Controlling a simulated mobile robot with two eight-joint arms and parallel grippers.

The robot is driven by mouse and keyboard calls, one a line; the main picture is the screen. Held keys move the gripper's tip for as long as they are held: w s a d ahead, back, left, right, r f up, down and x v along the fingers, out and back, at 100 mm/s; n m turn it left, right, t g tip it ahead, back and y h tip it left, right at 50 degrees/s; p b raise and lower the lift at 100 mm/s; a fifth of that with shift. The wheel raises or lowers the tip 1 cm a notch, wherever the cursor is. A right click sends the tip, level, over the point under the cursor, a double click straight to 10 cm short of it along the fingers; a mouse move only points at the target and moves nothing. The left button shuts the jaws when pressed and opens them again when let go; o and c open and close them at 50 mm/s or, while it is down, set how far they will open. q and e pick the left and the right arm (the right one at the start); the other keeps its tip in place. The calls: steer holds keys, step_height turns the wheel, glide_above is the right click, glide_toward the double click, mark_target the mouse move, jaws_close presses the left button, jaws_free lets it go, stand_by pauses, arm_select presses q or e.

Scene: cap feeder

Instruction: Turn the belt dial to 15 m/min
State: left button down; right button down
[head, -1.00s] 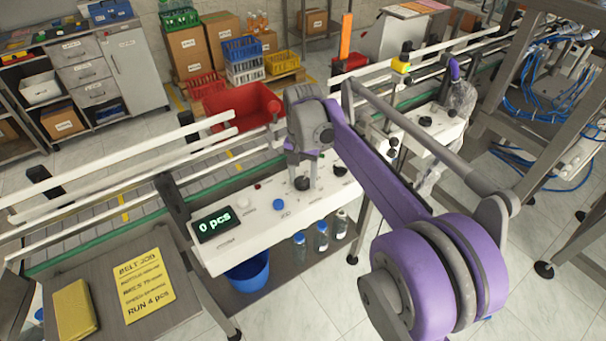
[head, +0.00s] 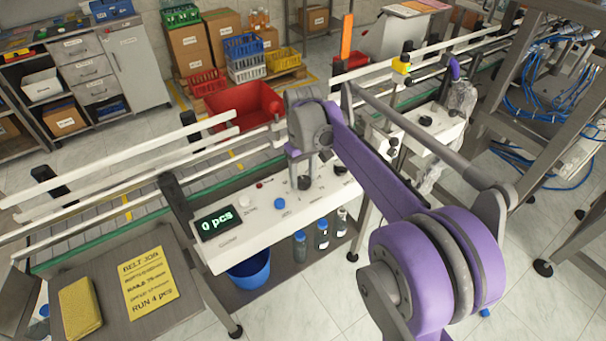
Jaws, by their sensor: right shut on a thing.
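The white control panel (head: 262,231) stands in front of the conveyor. Its display (head: 216,222) reads "0 pcs". My right gripper (head: 304,183) points down at the panel and is shut on a black dial (head: 304,184), which its fingers partly cover. The dial's pointer and scale are too small to read. A blue button (head: 280,203), a white button and a small red one sit to the left of the dial. Another black knob (head: 340,169) is to its right. My left gripper is not in view.
A blue bucket (head: 250,271) and several bottles (head: 322,235) stand below the panel. A red bin (head: 243,107) is behind the conveyor.

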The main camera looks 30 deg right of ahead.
mark_target(302, 180)
steer(key=shift+n, duration=1.2)
steer(key=shift+c, duration=1.3)
jaws_free()
step_height(302, 180, up, 11)
steer(key=shift+p, duration=0.45)
